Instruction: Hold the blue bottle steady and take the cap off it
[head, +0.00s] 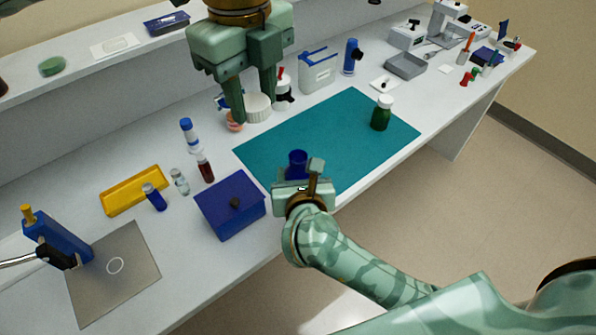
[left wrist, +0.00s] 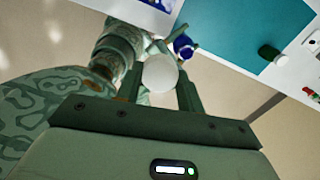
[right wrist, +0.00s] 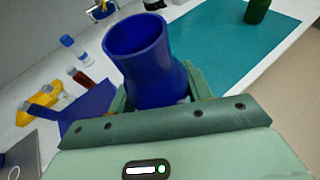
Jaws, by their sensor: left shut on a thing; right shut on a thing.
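The blue bottle (head: 297,160) stands upright in my right gripper (head: 300,180), over the near edge of the teal mat. In the right wrist view the blue bottle (right wrist: 143,52) shows a wide, open, uncovered mouth. My right gripper is shut on its lower part. My left gripper (head: 253,98) is shut on the white ribbed cap (head: 259,108), up and to the left of the bottle in the head view. The cap (left wrist: 160,72) also shows between the fingers in the left wrist view, apart from the bottle (left wrist: 185,45).
A green bottle with a white cap (head: 381,115) stands on the teal mat (head: 330,125). A dark blue box (head: 230,205) lies left of my right gripper. Small vials (head: 205,168) and a yellow tray (head: 133,190) are further left. The mat's middle is clear.

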